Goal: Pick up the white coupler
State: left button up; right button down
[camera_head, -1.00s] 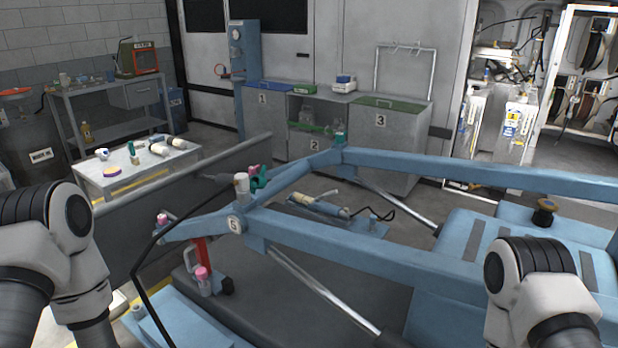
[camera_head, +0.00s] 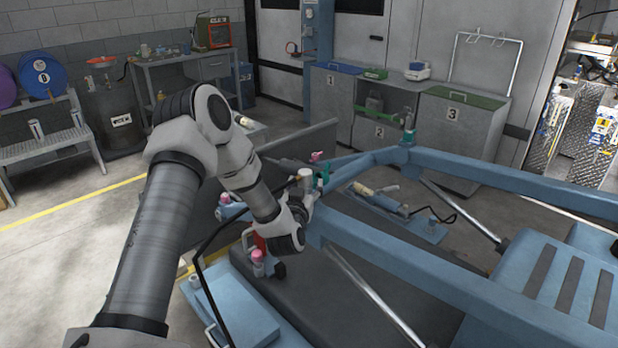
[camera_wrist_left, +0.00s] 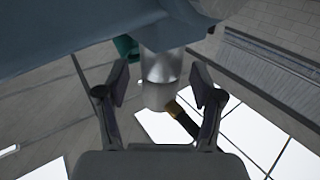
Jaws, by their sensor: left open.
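The white coupler (camera_head: 305,174) is a pale, short cylinder on the corner of the blue lift frame (camera_head: 365,240) in the head view. In the left wrist view it appears to be the pale grey-white cylinder (camera_wrist_left: 160,75) below the blue surface, between my fingers. My left gripper (camera_head: 304,203) is at that corner, just below the coupler, partly hidden by my wrist. In the wrist view its two fingers stand apart on either side of the cylinder, with gaps visible. My right gripper is out of view.
A green fitting (camera_head: 324,175) sits close beside the coupler. A dark hose with a brass-coloured end (camera_wrist_left: 178,110) lies near the cylinder's end in the wrist view. A pink-capped bottle (camera_head: 258,264) stands below the frame. Numbered cabinets (camera_head: 455,138) stand behind.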

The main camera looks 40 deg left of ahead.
pick_arm(q)
jog(key=shift+w+a+f, duration=0.1)
jog(key=shift+w+a, duration=0.2)
jog(key=shift+w, duration=0.2)
jog(key=shift+s, duration=0.1)
grip_shut()
